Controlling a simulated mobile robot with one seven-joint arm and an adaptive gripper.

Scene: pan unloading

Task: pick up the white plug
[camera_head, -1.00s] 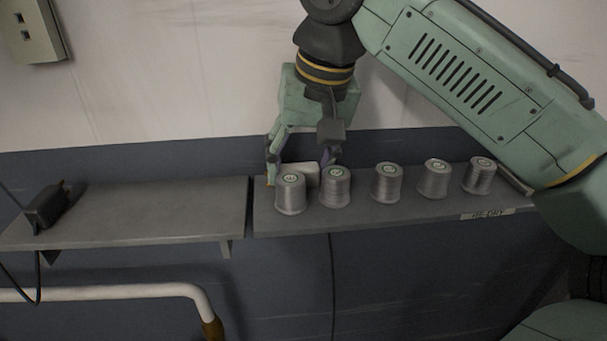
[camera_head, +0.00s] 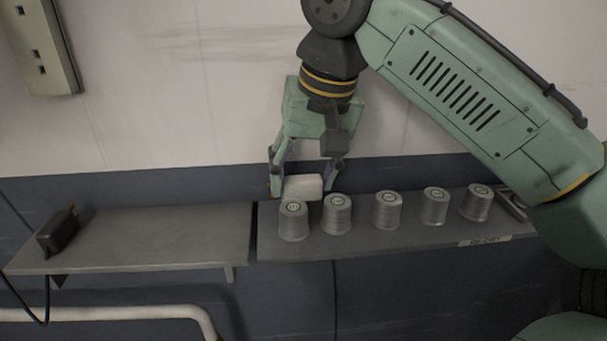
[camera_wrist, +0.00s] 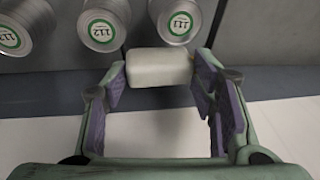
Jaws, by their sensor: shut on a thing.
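The white plug (camera_head: 303,187) is a rounded white block behind the leftmost spools. My gripper (camera_head: 304,182) is around it, with one finger at each end, and is shut on it. The plug shows above the spool tops in the head view, and spools hide its lower edge. In the wrist view the plug (camera_wrist: 158,67) sits between the purple-padded fingers of my gripper (camera_wrist: 160,76).
Several grey spools (camera_head: 388,211) stand in a row along the right shelf (camera_head: 350,248), close in front of the plug. The left shelf (camera_head: 150,240) is mostly bare, with a dark corded device (camera_head: 58,232) at its left end. A wall socket panel (camera_head: 42,45) is at upper left.

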